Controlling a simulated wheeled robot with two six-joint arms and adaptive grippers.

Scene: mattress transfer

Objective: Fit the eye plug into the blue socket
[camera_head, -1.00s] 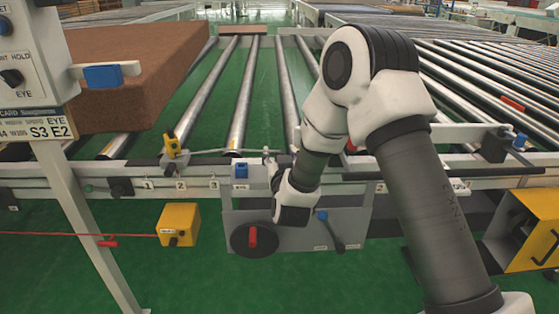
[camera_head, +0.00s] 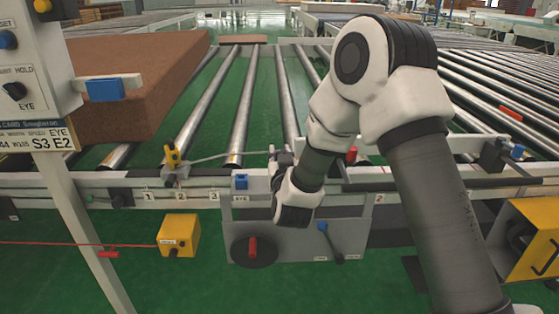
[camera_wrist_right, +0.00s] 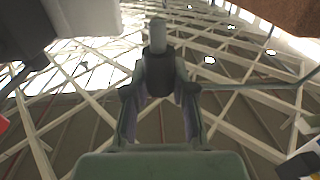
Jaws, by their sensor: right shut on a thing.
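The blue socket (camera_head: 240,182) sits on the front rail above the grey panel, with an "EYE" label just below it. My right gripper (camera_head: 277,157) is up and to the right of the socket, apart from it. It is shut on the eye plug, which is small and partly hidden in the head view. In the right wrist view the grey plug (camera_wrist_right: 158,65) with a dark collar stands between the fingertips of the right gripper (camera_wrist_right: 159,88). A thin grey cable (camera_head: 225,157) runs from the plug left to the yellow sensor (camera_head: 172,155). My left gripper is out of view.
A brown mattress block (camera_head: 150,75) lies on the rollers at left. A post with a control panel (camera_head: 25,70) stands in front of it. A yellow box (camera_head: 178,235) is left.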

